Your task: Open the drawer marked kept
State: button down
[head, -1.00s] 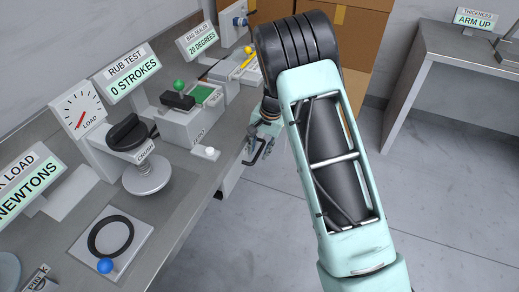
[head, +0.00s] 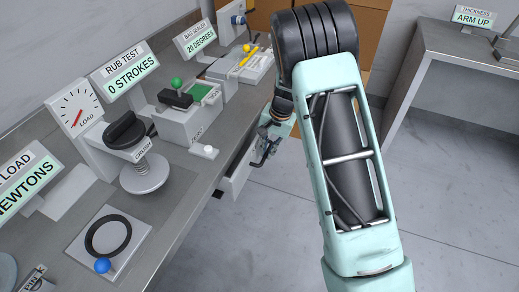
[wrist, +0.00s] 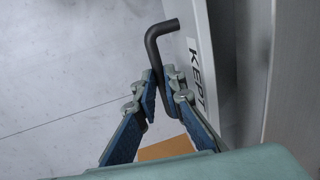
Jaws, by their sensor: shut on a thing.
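The drawer marked KEPT (wrist: 201,60) shows in the wrist view with its white front and label at right. In the head view the drawer (head: 236,176) stands partly out from under the bench edge. Its dark bent bar handle (wrist: 164,36) rises between my fingers. My gripper (wrist: 161,86) is shut on this handle, with blue pads on both sides of it. In the head view my gripper (head: 268,146) is beside the drawer front, partly hidden by my arm. The inside of the drawer is mostly hidden.
The grey bench (head: 185,205) holds a crush press (head: 145,175), a rub tester (head: 190,112) and a bag sealer (head: 252,65). Cardboard boxes (head: 262,18) stand behind my arm. A second table (head: 455,55) is at the right. The floor between is clear.

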jog(key=s+d+b, duration=0.2)
jog(key=s+d, duration=0.1)
jog(key=d, duration=0.6)
jog(key=s+d+b, duration=0.2)
jog(key=s+d, duration=0.2)
jog(key=d, duration=0.6)
jog(key=shift+d, duration=0.25)
jog(key=c, duration=2.1)
grip_release()
jog(key=shift+o, duration=0.4)
notch_tip(320, 180, up, 12)
jog(key=d, duration=0.2)
jog(key=shift+s, duration=0.4)
